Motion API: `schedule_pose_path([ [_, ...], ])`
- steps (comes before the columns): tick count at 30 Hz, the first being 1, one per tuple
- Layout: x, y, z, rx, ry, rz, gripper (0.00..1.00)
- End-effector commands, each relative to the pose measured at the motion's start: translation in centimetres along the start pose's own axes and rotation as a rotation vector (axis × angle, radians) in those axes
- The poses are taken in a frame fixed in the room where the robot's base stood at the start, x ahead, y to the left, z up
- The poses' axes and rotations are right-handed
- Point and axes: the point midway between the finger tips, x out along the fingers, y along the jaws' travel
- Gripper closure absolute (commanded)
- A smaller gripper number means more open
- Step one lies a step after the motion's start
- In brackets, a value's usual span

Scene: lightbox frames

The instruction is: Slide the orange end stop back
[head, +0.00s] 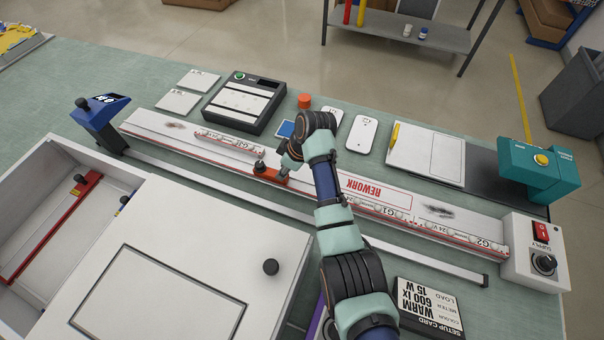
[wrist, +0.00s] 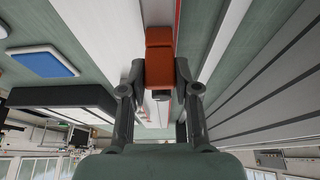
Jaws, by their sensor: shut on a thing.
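The orange end stop (head: 268,173) sits on the long white rail (head: 330,182), near its middle. A dark knob stands on the end stop's left end in the head view. My gripper (head: 284,175) is at the right part of the end stop. In the wrist view the orange end stop (wrist: 160,62) lies between the two fingers of my gripper (wrist: 160,92), which are shut on it. The fingers hide part of its sides.
A white lightbox frame (head: 190,240) fills the lower left. A blue clamp (head: 100,115) stands at the rail's left end, and a supply box (head: 535,252) at its right end. A teal device (head: 538,170), a black-and-white meter (head: 243,103) and an orange cap (head: 304,101) stand behind the rail.

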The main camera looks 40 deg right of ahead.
Motion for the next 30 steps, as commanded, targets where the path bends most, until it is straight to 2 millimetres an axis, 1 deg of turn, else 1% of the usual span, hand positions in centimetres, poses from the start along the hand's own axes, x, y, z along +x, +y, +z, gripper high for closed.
schedule_pose_path([
  [1,0.5,0.1,-0.8,-0.003,0.003,0.000,1.00],
  [4,0.8,0.0,-1.9,-0.002,0.004,0.001,1.00],
  [7,0.8,0.0,-2.2,0.000,0.003,0.001,1.00],
  [14,0.8,0.0,-2.2,0.000,0.002,0.001,1.00],
  [15,0.8,0.0,-2.2,0.000,0.002,0.001,0.66],
  [19,0.8,0.0,-2.2,0.000,0.002,0.001,0.44],
  [27,0.7,0.0,-2.2,0.000,0.003,0.001,0.44],
  [30,0.1,0.1,-2.2,-0.001,0.005,0.004,0.44],
])
